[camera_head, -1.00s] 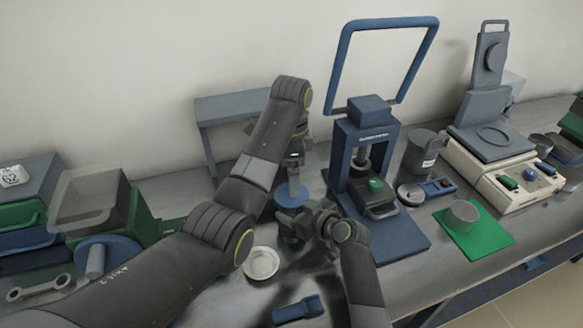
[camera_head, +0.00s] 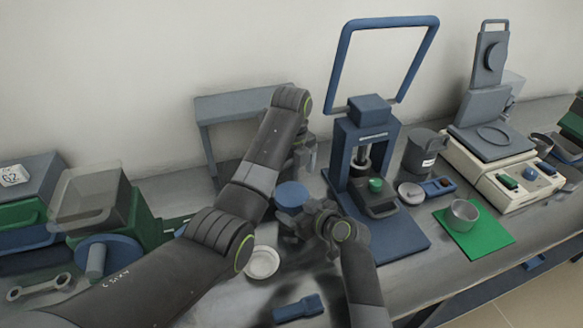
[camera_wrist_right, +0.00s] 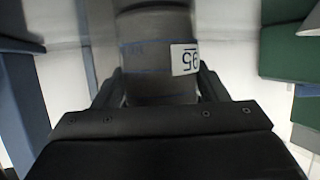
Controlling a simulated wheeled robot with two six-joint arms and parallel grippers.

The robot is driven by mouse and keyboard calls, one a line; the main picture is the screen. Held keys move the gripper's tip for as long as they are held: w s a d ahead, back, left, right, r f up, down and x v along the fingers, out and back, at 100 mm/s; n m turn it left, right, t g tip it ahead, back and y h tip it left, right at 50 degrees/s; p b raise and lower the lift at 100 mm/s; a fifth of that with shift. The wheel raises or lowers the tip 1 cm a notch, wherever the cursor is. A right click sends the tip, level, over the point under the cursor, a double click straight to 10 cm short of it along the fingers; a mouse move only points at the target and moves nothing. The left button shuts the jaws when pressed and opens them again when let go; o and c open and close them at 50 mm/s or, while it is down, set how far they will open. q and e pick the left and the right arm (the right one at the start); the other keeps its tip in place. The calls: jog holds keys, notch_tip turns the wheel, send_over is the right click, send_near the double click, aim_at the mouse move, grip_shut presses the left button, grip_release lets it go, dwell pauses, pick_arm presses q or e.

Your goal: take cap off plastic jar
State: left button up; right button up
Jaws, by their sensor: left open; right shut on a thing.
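The plastic jar shows in the right wrist view as a grey body (camera_wrist_right: 160,55) with blue lines and a white label. My right gripper (camera_wrist_right: 160,92) is shut on it, one finger on each side. In the head view my right gripper (camera_head: 318,222) is low at the middle of the bench and hides most of the jar. A round blue disc (camera_head: 291,194), seemingly the jar's cap, lies just above and left of it. My left gripper (camera_head: 306,158) is open, above and behind the disc, apart from it and partly hidden by my left arm.
A blue press (camera_head: 362,155) stands close on the right. A small white dish (camera_head: 262,263) and a blue tool (camera_head: 298,309) lie on the bench in front. A grey stand (camera_head: 222,106) is behind, by the wall. Green and blue bins (camera_head: 25,235) are on the left.

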aim_at(291, 194)
pick_arm(q)
notch_tip(291, 194, down, 6)
jog(key=shift+r, duration=0.1)
dwell(0.4)
jog(key=c, duration=0.9)
jog(key=n, duration=0.6)
jog(key=shift+n, duration=0.4)
